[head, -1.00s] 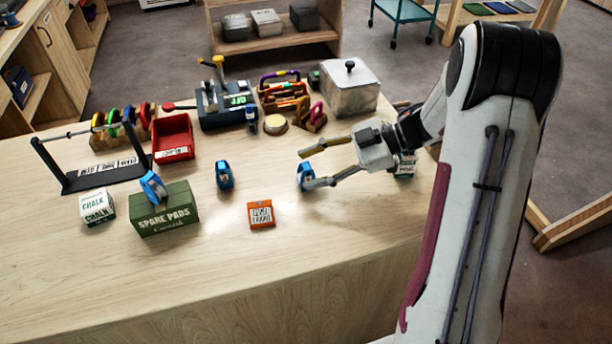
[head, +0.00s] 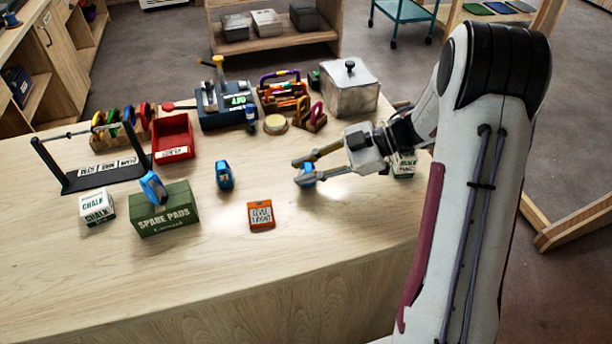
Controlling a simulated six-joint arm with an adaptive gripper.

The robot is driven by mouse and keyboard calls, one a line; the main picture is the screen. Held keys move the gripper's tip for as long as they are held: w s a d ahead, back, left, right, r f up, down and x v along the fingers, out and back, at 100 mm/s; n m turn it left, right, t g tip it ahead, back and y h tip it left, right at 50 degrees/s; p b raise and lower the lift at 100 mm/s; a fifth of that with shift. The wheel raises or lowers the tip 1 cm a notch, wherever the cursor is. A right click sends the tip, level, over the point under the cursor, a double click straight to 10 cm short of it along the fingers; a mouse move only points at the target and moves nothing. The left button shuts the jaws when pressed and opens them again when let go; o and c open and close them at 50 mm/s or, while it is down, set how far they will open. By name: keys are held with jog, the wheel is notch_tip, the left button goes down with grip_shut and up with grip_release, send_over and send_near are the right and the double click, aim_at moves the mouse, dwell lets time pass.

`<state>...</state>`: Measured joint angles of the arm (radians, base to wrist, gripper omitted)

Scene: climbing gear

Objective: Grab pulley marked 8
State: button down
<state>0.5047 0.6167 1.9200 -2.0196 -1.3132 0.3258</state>
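Three blue pulleys show in the head view. One pulley (head: 307,175) stands on the table at the right, partly hidden between the fingers of my gripper (head: 302,172). The fingers lie on either side of it, and I cannot tell whether they touch it. A second pulley (head: 224,176) stands on the table left of my gripper. A third pulley (head: 153,187) rests on the green spare pads box (head: 166,210). The marks on the pulleys are too small to read for sure.
An orange box (head: 261,214) lies in front of my gripper. A chalk box (head: 97,206), a black rack (head: 106,172) and a red bin (head: 173,138) stand at the left. A metal container (head: 350,90) and other gear stand at the back. The front of the table is clear.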

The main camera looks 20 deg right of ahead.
aim_at(307, 165)
dwell(0.3)
jog(key=shift+r, duration=5)
jog(key=shift+w+d, duration=0.1)
